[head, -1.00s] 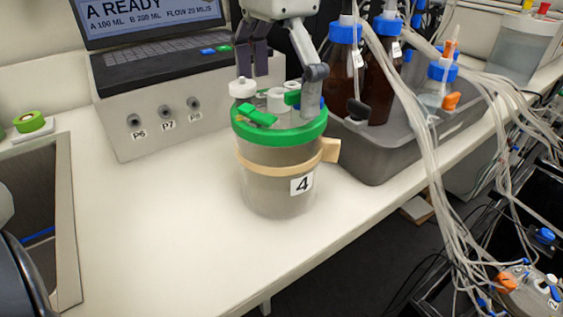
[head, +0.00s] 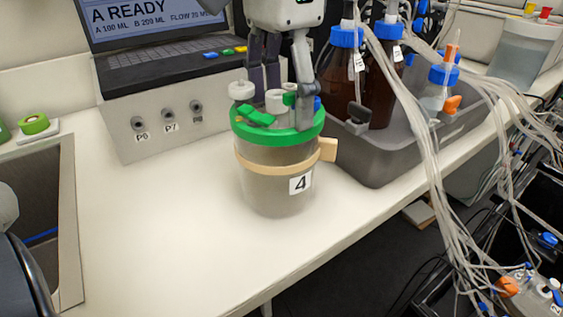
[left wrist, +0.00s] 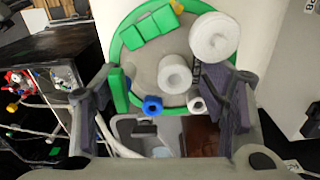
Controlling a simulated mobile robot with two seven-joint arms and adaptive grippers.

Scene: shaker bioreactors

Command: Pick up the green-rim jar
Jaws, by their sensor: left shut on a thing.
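The green-rim jar (head: 280,185) stands upright on the white bench in the head view, with a tan band and a label "4". Its lid carries white ports, a green clip and a blue fitting. My left gripper (head: 286,96) reaches down from above, with its fingers at the top of the lid, shut on the jar. In the left wrist view the lid (left wrist: 150,60) fills the upper middle, and the gripper's fingers (left wrist: 166,106) lie on either side of the ports. The exact contact is partly hidden by the fingers and fittings. My right gripper is not in view.
A grey tray (head: 385,168) with brown bottles (head: 340,75) stands close to the jar's right. Loose tubes (head: 430,150) hang at right. The bench front left (head: 150,230) is clear.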

